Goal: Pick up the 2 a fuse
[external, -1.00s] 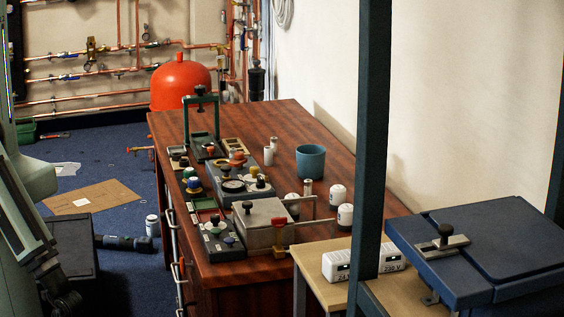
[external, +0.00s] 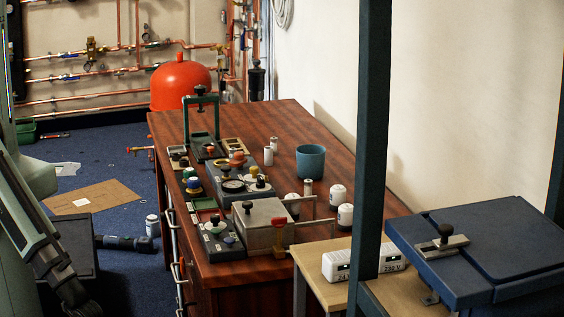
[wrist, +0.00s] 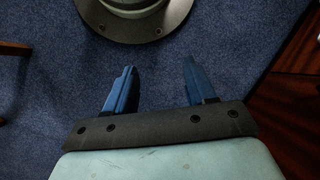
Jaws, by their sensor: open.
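Small upright cylinders stand on the wooden desk in the external view: a pale pair, with one white cylinder (external: 268,156) and one behind it (external: 274,143), and another beige one (external: 307,187) further forward. Any of these could be a fuse, but I cannot read a rating, so I cannot tell which is the 2 A fuse. My gripper (wrist: 158,68) shows in the wrist view with its two blue fingers apart and nothing between them. It is above the blue carpet, away from the desk top. In the external view my arm is at the lower left.
The desk (external: 285,118) carries several knobbed boxes, a green frame (external: 187,122), a blue cup (external: 311,161) and white jars (external: 338,194). A dark post (external: 371,130) blocks part of the external view. A blue case (external: 480,240) is at right.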

